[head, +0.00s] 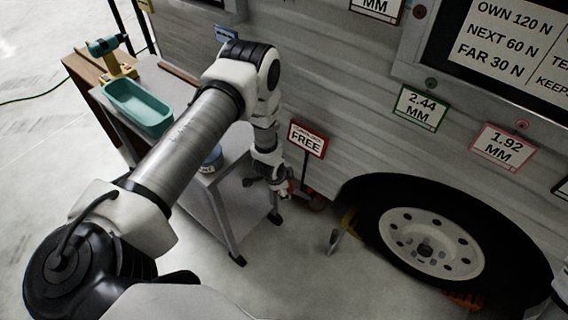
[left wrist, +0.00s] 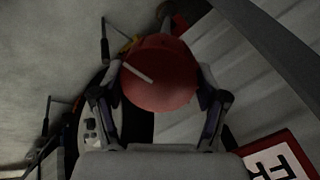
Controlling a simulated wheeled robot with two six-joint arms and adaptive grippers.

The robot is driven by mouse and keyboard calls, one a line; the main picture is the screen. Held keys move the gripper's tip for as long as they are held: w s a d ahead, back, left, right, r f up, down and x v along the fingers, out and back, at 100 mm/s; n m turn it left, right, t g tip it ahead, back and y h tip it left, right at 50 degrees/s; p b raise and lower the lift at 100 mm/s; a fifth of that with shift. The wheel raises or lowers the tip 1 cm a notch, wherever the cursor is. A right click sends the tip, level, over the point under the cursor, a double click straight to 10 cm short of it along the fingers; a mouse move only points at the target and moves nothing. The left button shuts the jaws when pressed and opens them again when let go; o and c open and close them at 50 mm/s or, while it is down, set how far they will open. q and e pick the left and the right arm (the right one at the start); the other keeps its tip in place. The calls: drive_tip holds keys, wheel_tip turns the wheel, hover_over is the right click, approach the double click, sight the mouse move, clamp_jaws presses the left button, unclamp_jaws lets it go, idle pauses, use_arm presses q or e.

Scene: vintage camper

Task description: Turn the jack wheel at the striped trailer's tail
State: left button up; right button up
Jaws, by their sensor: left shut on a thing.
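The jack wheel is a round red disc (left wrist: 160,75) with a pale line across its face, seen in the left wrist view. My left gripper (left wrist: 158,90) is shut on it, with one finger on each side of the rim. In the head view my left gripper (head: 283,187) points down beside the trailer's grey side, below a red-bordered FREE sign (head: 307,140). There the gripper hides most of the wheel, and only small red parts show. My right gripper is outside both views.
The striped trailer (head: 340,100) fills the back. Its white-rimmed tire (head: 430,245) stands right of the gripper. A cart (head: 215,205) with a teal bin (head: 140,105) stands left, beside a teal and yellow drill (head: 108,55). Numbered MM tags (head: 420,108) hang on the trailer.

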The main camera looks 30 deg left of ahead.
use_arm(q)
drive_tip(key=o, duration=1.2)
drive_tip(key=shift+f, duration=0.1)
drive_tip(key=shift+c, duration=0.2)
drive_tip(key=v, duration=1.2)
